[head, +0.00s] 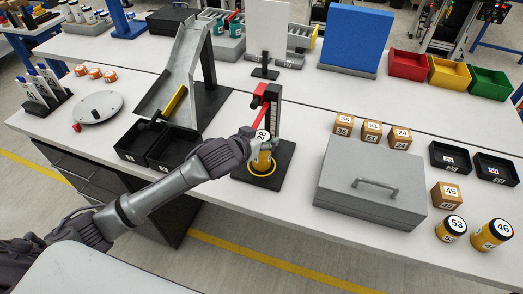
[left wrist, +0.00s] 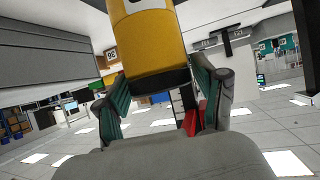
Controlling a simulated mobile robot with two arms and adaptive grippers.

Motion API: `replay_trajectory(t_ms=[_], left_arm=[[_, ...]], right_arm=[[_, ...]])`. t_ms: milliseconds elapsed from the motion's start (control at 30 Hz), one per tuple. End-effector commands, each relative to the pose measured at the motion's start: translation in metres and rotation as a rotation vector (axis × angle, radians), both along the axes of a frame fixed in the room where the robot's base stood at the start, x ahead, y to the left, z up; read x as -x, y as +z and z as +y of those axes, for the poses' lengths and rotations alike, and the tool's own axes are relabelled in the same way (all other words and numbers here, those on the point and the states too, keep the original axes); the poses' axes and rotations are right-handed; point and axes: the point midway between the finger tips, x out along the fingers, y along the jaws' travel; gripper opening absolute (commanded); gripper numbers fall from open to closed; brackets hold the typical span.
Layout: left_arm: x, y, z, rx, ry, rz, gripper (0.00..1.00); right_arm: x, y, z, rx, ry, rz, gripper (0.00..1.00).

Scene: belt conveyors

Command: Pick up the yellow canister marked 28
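The yellow canister (head: 264,156) stands on the black stand (head: 282,175). A yellow ring shows at its foot. The number on its white label is tilted and small and looks like 28. My left gripper (head: 256,140) is at the canister's upper part and partly hides it. In the left wrist view the canister (left wrist: 155,45) fills the top middle, with its dark end between the two teal-padded fingers (left wrist: 162,88). The fingers are close to its sides, but I cannot tell whether both touch. My right gripper is in neither view.
A red clamp (head: 268,92) rises from the stand just behind the canister. A grey case (head: 350,205) stands to the right, with canisters 53 (head: 450,229) and 46 (head: 490,235) beyond it. Black bins (head: 160,150) and a chute (head: 176,70) stand to the left.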

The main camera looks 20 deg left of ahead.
Motion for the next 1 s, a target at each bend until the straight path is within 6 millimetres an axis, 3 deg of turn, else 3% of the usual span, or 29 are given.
replay_trajectory(t_ms=[33,367,767,1000], left_arm=[[0.0,0.0,0.0,0.0,0.0,0.0,0.56],[0.0,0.0,0.0,0.0,0.0,0.001,0.01],[0.0,0.004,0.0,0.0,0.001,-0.003,0.0],[-0.001,0.029,0.0,0.002,0.0,-0.008,0.0]], right_arm=[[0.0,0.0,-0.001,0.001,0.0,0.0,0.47],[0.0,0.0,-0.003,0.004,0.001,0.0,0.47],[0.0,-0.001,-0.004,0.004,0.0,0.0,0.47],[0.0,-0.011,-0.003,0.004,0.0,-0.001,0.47]])
